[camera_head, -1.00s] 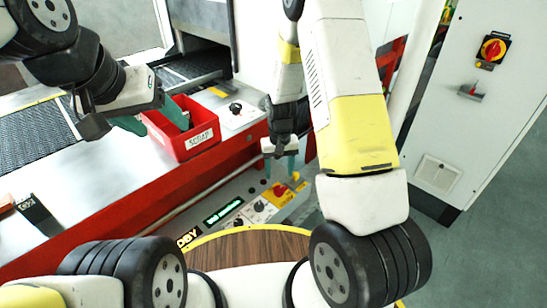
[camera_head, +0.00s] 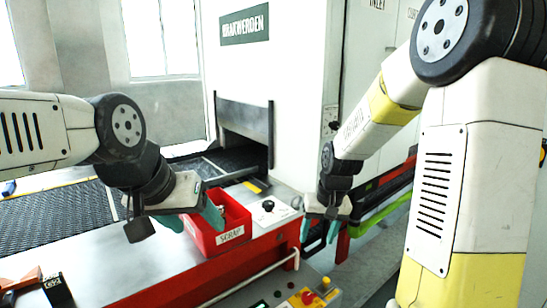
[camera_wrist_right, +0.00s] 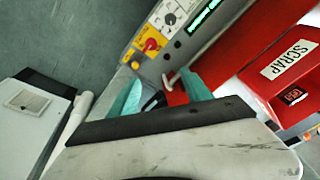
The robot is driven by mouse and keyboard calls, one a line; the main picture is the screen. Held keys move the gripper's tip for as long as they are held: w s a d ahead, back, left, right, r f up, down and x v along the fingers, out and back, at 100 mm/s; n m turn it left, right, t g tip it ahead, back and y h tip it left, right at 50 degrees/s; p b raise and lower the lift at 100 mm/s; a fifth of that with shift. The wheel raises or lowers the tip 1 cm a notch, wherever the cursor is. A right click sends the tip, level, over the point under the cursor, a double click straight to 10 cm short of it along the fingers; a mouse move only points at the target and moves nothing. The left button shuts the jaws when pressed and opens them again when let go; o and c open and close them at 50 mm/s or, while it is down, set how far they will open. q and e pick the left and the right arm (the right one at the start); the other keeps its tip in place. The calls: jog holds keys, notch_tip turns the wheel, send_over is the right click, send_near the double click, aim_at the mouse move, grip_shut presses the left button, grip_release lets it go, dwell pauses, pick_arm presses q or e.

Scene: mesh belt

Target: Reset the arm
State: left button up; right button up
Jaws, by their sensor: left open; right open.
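My left gripper (camera_head: 192,221) is open in the head view, its teal fingers apart, beside the red scrap bin (camera_head: 228,237). One finger overlaps the bin's left side in the picture; I cannot tell whether it touches. My right gripper (camera_head: 320,232) is open, pointing down in front of the machine, right of the bin. In the right wrist view its teal fingers (camera_wrist_right: 155,95) are spread, with the red machine front and control panel behind them. I see nothing held in either gripper. A small dark piece (camera_wrist_right: 292,96) shows at the bin in the wrist view.
The mesh belt (camera_head: 60,215) runs into the oven opening at the back. A knob (camera_head: 268,206) sits on the metal top right of the bin. The control panel (camera_head: 305,297) with a red switch is below.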

jog(key=s+d+r+t, duration=0.2)
jog(key=s+r+t, duration=0.2)
jog(key=s+r, duration=1.2)
jog(key=shift+s+r+y, duration=0.2)
jog(key=shift+s+y, duration=0.2)
jog(key=shift+s, duration=0.35)
jog(key=shift+d, duration=0.1)
